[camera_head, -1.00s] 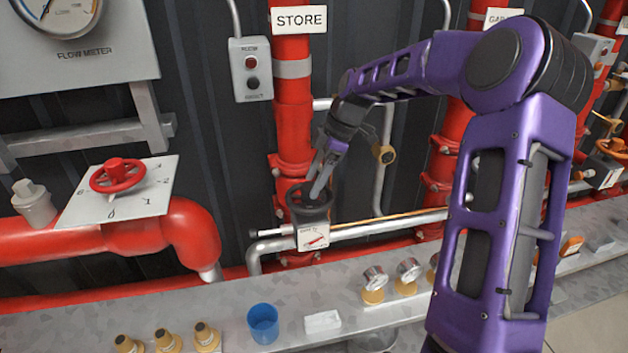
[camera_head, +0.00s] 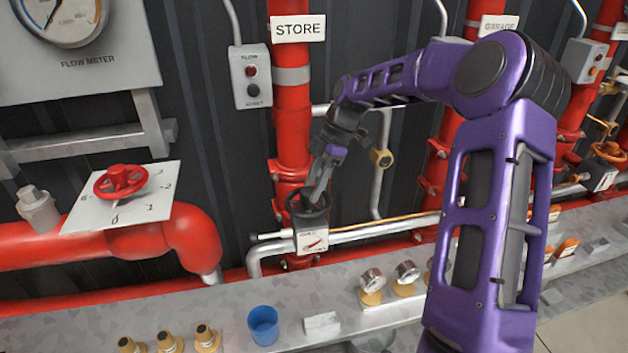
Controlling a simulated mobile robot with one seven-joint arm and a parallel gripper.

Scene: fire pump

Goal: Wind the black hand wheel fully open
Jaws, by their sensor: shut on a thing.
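The black hand wheel (camera_head: 300,212) sits on the red pipe under the STORE sign (camera_head: 298,28), in the middle of the head view. A white indicator plate (camera_head: 312,241) with a red pointer is just below it; its lettering is too small to read. My gripper (camera_head: 318,197) reaches down from above right and is shut on the wheel's rim at its right side. The fingers hide part of the rim.
A red hand wheel (camera_head: 121,182) on a numbered plate is at the left. A control box (camera_head: 251,76) hangs beside the STORE pipe. Below, a grey ledge (camera_head: 230,310) holds a blue cup (camera_head: 263,325), a white block (camera_head: 321,323), brass fittings (camera_head: 169,342) and gauges (camera_head: 371,283).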

